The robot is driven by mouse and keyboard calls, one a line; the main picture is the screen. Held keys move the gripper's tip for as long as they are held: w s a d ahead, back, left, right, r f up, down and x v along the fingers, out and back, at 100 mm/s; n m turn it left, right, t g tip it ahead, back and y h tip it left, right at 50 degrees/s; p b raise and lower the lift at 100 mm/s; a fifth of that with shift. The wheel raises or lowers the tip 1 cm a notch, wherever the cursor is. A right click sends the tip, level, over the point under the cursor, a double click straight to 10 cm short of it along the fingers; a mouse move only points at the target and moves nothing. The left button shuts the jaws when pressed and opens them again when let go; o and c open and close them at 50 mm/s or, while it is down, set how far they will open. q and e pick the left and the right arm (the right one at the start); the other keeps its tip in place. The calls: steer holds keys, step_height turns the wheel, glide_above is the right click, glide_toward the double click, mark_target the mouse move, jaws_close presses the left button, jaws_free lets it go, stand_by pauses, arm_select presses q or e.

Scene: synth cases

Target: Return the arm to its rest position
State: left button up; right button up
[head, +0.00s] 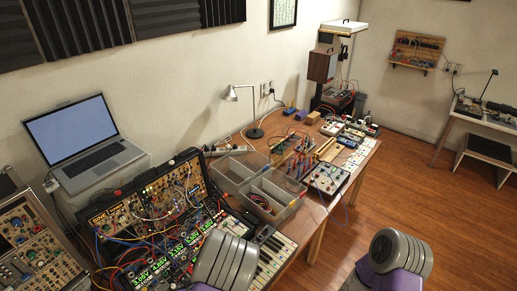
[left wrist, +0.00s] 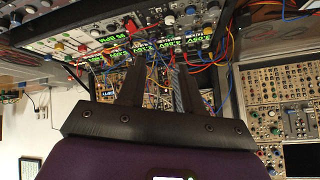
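My left gripper (left wrist: 160,66) shows in the left wrist view with its two dark fingers apart and nothing visibly held between them. Beyond the fingers is the modular synth case (left wrist: 150,40) with green lit displays and patch cables; the gap to it is hard to judge. In the head view the same case (head: 150,205) stands on the desk at lower left. Grey and purple links of my two arms show at the bottom edge, one before the keyboard and one over the floor. Neither gripper can be made out in the head view.
A laptop (head: 85,140) and a second panel case (head: 38,250) stand at left. Clear bins (head: 272,200), a keyboard (head: 272,258), a lamp (head: 243,96) and small devices crowd the desk. The wooden floor (head: 410,185) at right is open.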

arm_select(q)
step_height(320, 180, down, 6)
steer(key=s+d+g+h, duration=0.1)
steer(key=s+g+h, duration=0.1)
steer(key=s+d+f+m+g+h, duration=0.2)
steer(key=s+d+f+g+h, duration=0.2)
steer(key=s+d+h, duration=0.55)
steer(key=s+d+f+y+b, duration=0.1)
steer(key=d+f+b, duration=0.2)
steer(key=f+b, duration=1.1)
steer(key=shift+s+d+f+b, duration=0.2)
steer(key=shift+s+b, duration=0.1)
steer(key=shift+b, duration=0.3)
arm_select(e)
step_height(320, 180, down, 15)
steer(key=w, duration=0.1)
steer(key=shift+w+f, duration=0.2)
steer(key=shift+w, duration=0.1)
arm_select(q)
steer(key=shift+y, duration=0.25)
